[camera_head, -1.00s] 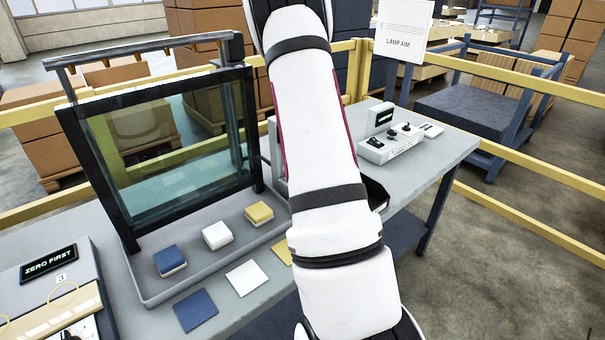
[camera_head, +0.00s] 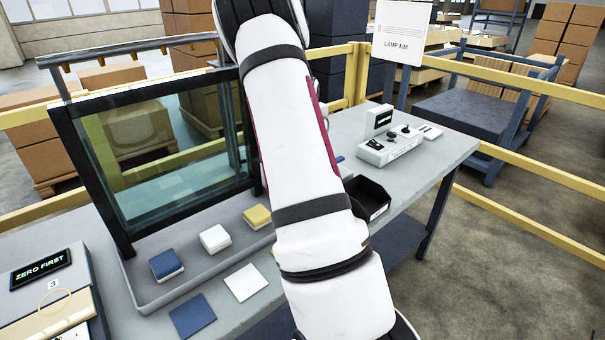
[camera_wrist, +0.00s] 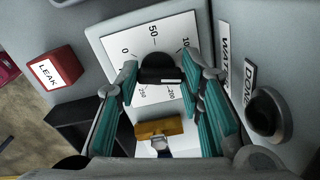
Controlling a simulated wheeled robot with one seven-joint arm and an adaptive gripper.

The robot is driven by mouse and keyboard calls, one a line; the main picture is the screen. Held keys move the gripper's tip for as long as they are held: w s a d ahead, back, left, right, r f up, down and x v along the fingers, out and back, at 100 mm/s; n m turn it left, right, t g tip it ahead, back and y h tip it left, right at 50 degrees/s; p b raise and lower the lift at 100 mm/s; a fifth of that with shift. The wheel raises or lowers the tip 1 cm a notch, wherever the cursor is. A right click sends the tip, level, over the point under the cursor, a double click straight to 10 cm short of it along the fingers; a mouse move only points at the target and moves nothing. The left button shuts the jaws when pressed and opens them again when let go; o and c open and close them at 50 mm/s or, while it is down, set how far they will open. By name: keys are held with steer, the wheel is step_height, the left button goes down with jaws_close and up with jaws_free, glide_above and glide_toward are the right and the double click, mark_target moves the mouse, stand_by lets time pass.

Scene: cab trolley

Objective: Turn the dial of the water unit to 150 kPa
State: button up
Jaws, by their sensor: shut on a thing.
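In the wrist view, the black dial knob (camera_wrist: 158,66) of the water unit stands on a white scale card (camera_wrist: 112,42). The marks 0, 50, 100, 200 and 250 show at least partly. My gripper (camera_wrist: 162,76) has its teal-padded fingers on either side of the knob and is shut on it. A small light mark shows on the knob's near edge, but the exact reading cannot be told. The 150 mark is hidden. A "WATER" label (camera_wrist: 225,50) is beside the card. The head view shows my arm, but not my gripper or the dial.
In the wrist view, a red "LEAK" block (camera_wrist: 56,70) is left, a "DONE" label (camera_wrist: 248,85) and black round button (camera_wrist: 266,113) right, and a brass-coloured piece (camera_wrist: 158,128) below the knob. In the head view, a black bin (camera_head: 370,198) and glass panel (camera_head: 165,150) flank my arm.

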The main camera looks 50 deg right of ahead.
steer(key=shift+m, duration=0.4)
steer(key=o, duration=1.2)
steer(key=shift+c, duration=0.2)
